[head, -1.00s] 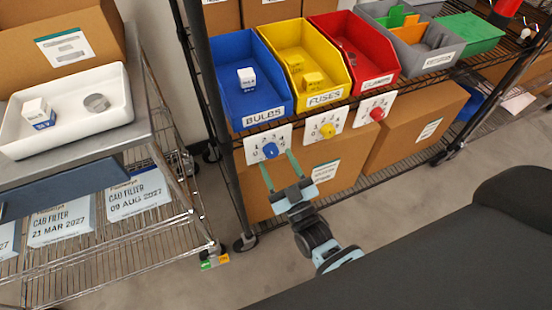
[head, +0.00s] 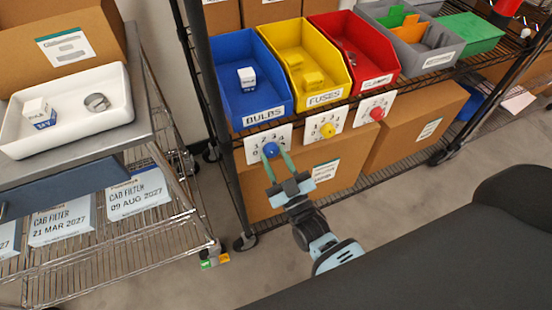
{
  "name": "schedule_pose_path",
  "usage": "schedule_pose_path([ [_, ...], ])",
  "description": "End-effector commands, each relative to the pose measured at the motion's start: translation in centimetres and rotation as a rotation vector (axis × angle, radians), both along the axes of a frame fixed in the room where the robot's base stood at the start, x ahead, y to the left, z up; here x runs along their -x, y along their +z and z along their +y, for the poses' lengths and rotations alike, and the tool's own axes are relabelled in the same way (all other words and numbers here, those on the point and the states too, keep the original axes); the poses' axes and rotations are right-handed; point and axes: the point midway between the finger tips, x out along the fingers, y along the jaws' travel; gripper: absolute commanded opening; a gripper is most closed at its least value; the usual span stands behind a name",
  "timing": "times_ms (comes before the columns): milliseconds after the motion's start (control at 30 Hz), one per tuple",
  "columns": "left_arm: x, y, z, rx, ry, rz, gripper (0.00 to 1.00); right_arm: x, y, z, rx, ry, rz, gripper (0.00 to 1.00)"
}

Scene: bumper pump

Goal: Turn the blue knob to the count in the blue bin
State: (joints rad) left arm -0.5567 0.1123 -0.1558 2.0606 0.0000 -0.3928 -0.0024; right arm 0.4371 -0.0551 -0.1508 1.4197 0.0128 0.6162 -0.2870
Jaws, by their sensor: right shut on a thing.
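The blue knob (head: 270,149) sits on a white numbered dial card (head: 286,134) below the blue bin. My right gripper (head: 273,155) reaches up from below, its two green fingers shut on the blue knob. The fingers hide part of the knob and dial, so I cannot read where the knob points. The blue bin (head: 262,111), labelled BULBS, holds one visible small white and blue box (head: 247,79). My left gripper is not in view.
A yellow bin (head: 322,97) marked FUSES and a red bin (head: 378,84) stand to the right, with a yellow knob (head: 328,131) and a red knob (head: 377,114) below. A white tray (head: 122,110) with a small box and a grey ring is on the left cart.

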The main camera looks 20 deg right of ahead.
Motion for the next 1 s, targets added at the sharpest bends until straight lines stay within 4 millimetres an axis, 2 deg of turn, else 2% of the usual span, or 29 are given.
schedule_pose_path([
  [267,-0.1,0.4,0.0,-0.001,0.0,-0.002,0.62,0.0,0.2,-0.2,0.122,0.001,-0.006,0.1],
  [700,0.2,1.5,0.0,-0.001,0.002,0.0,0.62,0.0,0.4,-0.5,0.463,0.0,-0.018,0.1],
  [1000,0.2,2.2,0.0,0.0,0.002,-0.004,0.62,0.0,0.5,-0.6,0.625,0.001,-0.023,0.1],
])
